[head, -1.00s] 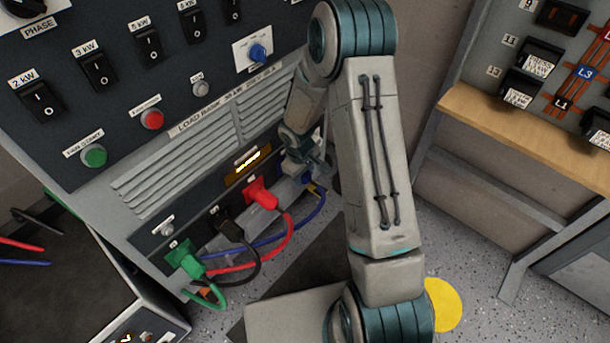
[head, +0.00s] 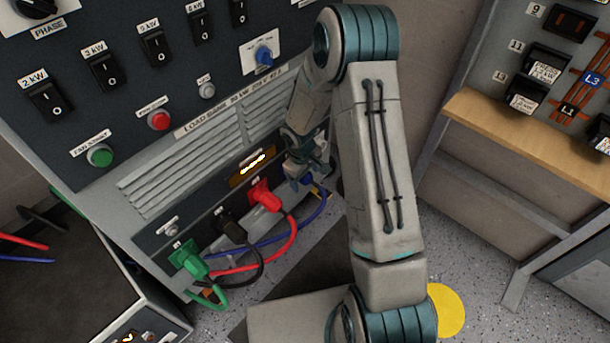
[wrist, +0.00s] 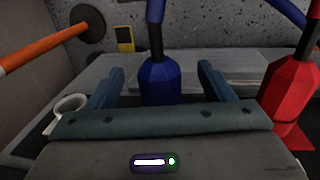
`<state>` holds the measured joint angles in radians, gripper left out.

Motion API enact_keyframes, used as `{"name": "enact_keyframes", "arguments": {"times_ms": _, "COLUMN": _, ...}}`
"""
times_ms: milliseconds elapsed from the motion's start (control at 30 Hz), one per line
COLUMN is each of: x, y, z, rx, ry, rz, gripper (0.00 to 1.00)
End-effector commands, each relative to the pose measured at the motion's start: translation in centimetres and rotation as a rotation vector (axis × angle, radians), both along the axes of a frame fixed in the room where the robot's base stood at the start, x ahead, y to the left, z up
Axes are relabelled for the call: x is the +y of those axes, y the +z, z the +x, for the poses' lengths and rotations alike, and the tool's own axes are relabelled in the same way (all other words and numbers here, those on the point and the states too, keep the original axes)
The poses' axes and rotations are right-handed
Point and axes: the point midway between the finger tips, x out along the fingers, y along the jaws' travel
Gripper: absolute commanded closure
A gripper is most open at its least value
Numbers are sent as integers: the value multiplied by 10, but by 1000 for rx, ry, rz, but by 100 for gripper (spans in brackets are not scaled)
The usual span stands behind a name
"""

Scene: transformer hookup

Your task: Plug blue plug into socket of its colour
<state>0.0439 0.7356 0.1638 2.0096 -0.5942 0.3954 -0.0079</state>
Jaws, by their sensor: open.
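My gripper (wrist: 160,88) is open, with one finger on each side of the blue plug (wrist: 160,80) in the wrist view. Gaps show between the plug and both fingers. The plug's cable rises from its back, and its front end is hidden behind the gripper body. In the head view my gripper (head: 308,170) is at the right end of the load bank's lower panel. The blue cable (head: 318,208) runs from there down and left. The blue plug is mostly covered there, and I cannot tell whether it sits in a socket. No blue socket is clearly visible.
A red plug (head: 265,195) is close left of my gripper; it also shows at the right in the wrist view (wrist: 290,92). Black (head: 232,226) and green (head: 187,258) plugs sit further left on the panel. An orange rod (wrist: 40,48) crosses the wrist view's left side.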

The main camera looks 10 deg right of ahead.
Motion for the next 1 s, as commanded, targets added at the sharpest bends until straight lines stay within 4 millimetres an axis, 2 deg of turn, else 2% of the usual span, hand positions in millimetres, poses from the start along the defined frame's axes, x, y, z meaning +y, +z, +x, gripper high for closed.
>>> {"name": "enact_keyframes", "arguments": {"times_ms": 333, "x": 0, "y": 5, "z": 0, "rx": 0, "ry": 0, "rz": 0, "gripper": 26}}
{"name": "enact_keyframes", "arguments": {"times_ms": 1000, "x": 4, "y": 45, "z": -3, "rx": 0, "ry": -1, "rz": 0, "gripper": 26}}
